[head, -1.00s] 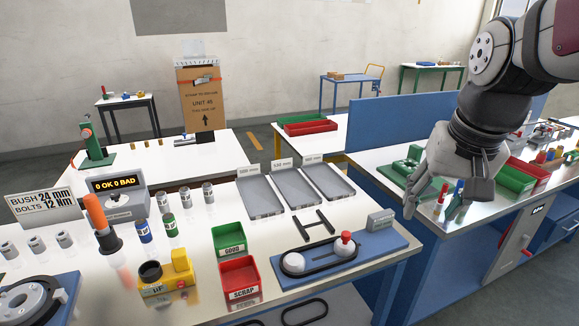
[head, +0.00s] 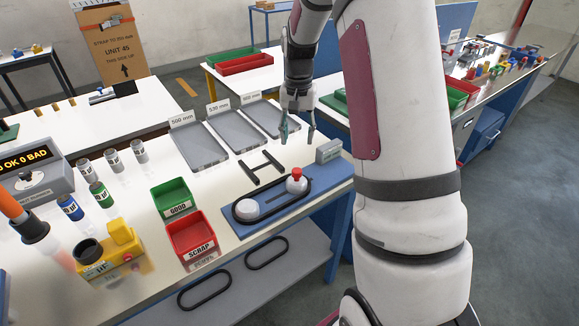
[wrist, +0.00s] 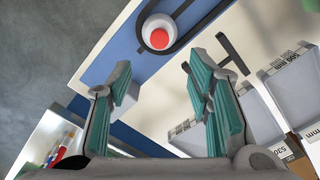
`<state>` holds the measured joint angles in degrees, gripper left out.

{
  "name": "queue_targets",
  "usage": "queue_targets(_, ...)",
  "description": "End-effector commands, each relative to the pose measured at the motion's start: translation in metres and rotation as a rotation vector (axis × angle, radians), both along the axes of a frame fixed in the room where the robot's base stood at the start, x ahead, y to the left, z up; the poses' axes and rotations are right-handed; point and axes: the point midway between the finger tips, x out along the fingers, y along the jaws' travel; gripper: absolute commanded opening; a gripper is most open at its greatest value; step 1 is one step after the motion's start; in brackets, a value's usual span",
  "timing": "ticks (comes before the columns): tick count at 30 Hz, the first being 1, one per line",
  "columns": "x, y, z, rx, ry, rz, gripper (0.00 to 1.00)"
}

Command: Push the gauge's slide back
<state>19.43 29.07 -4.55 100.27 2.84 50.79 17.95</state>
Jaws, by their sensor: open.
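The gauge is a blue base (head: 335,178) near the bench's right front corner. Its slide carries a pale round pulley with a red knob (head: 297,174) at the right. A second pale pulley (head: 246,209) sits at the left, and a black belt (head: 266,215) loops around both. A small grey box (head: 329,151) stands at the base's back right. My gripper (head: 298,135) is open and empty, above and behind the red knob, apart from it. In the wrist view the red knob (wrist: 158,38) shows beyond the open teal-padded fingers (wrist: 158,85).
A dark H-shaped piece (head: 262,167) lies behind the gauge, with grey trays (head: 206,147) farther back. Left of the gauge stand a red SCRAP bin (head: 191,233) and a green GOOD bin (head: 171,197). Spare belts (head: 266,253) lie on the shelf below.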

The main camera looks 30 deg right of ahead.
Motion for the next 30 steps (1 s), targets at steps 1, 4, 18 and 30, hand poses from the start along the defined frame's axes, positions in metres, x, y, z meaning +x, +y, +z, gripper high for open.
queue_targets(1,-0.002,0.0,-0.008,0.001,0.003,0.0,0.46)
queue_targets(4,-0.002,0.001,-0.026,0.003,0.004,0.001,0.46)
queue_targets(18,-0.001,0.001,-0.109,0.001,0.001,0.002,0.46)
queue_targets(30,0.0,0.001,-0.124,0.001,-0.001,0.002,0.46)
